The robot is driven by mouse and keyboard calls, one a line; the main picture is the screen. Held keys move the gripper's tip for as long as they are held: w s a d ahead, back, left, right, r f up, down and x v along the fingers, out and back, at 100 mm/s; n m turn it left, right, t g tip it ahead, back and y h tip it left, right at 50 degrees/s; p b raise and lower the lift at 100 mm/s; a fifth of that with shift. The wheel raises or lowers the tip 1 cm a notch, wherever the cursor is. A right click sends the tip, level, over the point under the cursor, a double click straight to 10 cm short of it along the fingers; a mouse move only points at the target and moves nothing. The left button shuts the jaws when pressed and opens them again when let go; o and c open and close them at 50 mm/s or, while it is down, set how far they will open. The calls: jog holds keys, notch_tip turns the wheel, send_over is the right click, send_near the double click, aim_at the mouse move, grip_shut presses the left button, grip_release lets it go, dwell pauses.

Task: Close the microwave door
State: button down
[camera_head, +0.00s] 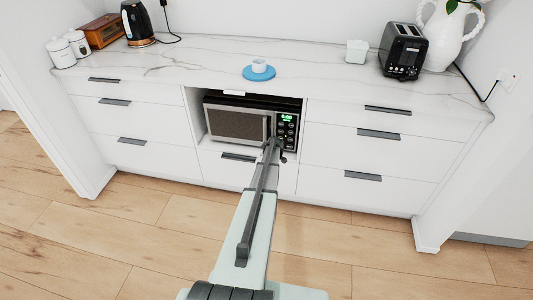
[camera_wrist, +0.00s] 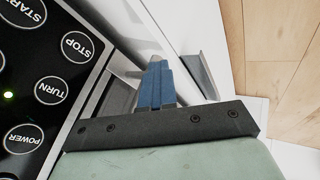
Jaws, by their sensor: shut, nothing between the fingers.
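The microwave (camera_head: 250,103) sits in an open niche under the counter. Its dark door (camera_head: 235,125) with a vertical handle (camera_head: 266,128) looks about flush with the front; I cannot tell whether a small gap remains. The control panel (camera_head: 286,130) with a green display is on the right, and its round buttons fill the left of the wrist view (camera_wrist: 45,90). My gripper (camera_head: 271,146) is at the lower right of the microwave front, near the handle's lower end and the panel. In the wrist view its blue-grey fingers (camera_wrist: 155,85) are together and empty, beside the panel's edge.
A drawer with a dark handle (camera_head: 239,157) lies below the niche, close to my gripper. Drawers flank both sides. On the counter (camera_head: 200,65) stand a cup (camera_head: 259,66) on a blue plate (camera_head: 258,75), a toaster (camera_head: 403,51) and a kettle (camera_head: 137,22). The wooden floor (camera_head: 60,220) is clear.

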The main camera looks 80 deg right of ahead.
jog(key=s+a+f+v, duration=0.1)
jog(key=v, duration=1.1)
jog(key=shift+s+a+f, duration=0.15)
jog(key=shift+s+f, duration=0.05)
jog(key=shift+s, duration=0.15)
